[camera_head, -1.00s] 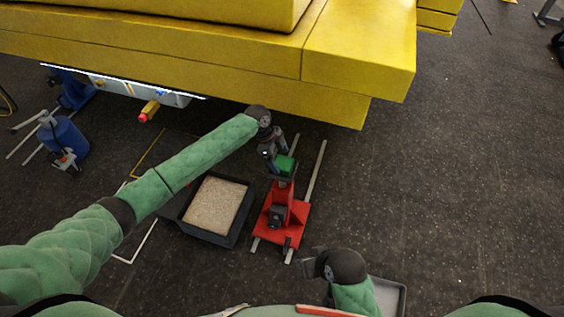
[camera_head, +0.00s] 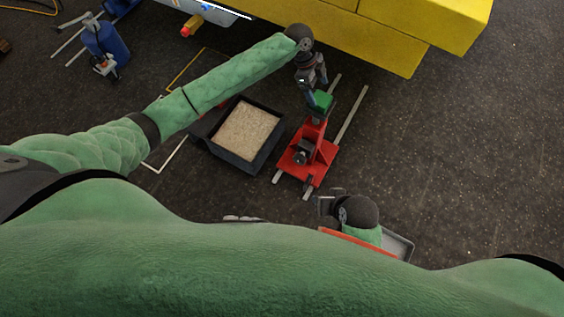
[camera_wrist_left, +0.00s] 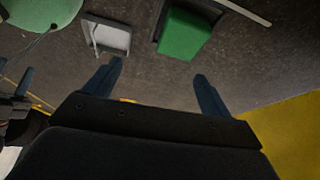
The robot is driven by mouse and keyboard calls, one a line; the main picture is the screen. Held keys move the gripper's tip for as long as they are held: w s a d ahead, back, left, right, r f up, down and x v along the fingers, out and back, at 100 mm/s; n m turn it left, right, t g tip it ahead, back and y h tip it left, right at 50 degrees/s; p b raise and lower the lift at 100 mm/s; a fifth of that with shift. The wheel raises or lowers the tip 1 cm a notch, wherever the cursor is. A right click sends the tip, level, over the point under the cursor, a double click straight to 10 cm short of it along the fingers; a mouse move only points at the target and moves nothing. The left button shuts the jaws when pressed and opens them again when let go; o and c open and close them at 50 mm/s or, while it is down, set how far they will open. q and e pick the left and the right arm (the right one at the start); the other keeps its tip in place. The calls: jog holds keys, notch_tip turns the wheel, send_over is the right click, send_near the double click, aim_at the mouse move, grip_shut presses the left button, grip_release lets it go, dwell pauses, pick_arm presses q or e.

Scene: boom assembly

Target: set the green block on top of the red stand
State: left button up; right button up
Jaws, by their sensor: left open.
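The green block (camera_head: 321,101) sits at the top of the red stand (camera_head: 310,153), which stands on the floor. My left gripper (camera_head: 309,87) is just behind the block, at its upper left in the head view. In the left wrist view its two fingers (camera_wrist_left: 157,85) are spread with nothing between them. The block (camera_wrist_left: 185,35) shows there beyond the fingertips, apart from them. The contact between block and stand is partly hidden. My right gripper (camera_head: 328,207) is low in the head view, near the stand's front, and its jaws are not clear.
A dark bin of pale grains (camera_head: 248,133) stands left of the stand. A large yellow structure (camera_head: 395,45) hangs behind my left gripper. A grey tray (camera_head: 399,245) lies partly behind my right arm. A blue barrel (camera_head: 105,45) is far left. The floor at right is clear.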

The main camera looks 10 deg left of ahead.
pick_arm(q)
jog(key=s+d+f+n+t+h, duration=0.1)
jog(key=s+d+f+n, duration=0.15)
jog(key=s, duration=0.35)
jog(key=s+d+f+n+t, duration=0.1)
jog(key=s+n, duration=0.2)
jog(key=s, duration=0.4)
jog(key=s+d+f+n+h, duration=0.1)
jog(key=s+d+f+n, duration=0.1)
jog(key=s, duration=0.4)
jog(key=s+a+n+t+y, duration=0.1)
jog(key=s+a+n, duration=0.4)
jog(key=s, duration=0.3)
jog(key=s+a+n+t+y, duration=0.1)
jog(key=s+a+n+t, duration=0.1)
jog(key=s+a+n, duration=0.3)
jog(key=s, duration=0.3)
jog(key=shift+a+r+y, duration=0.3)
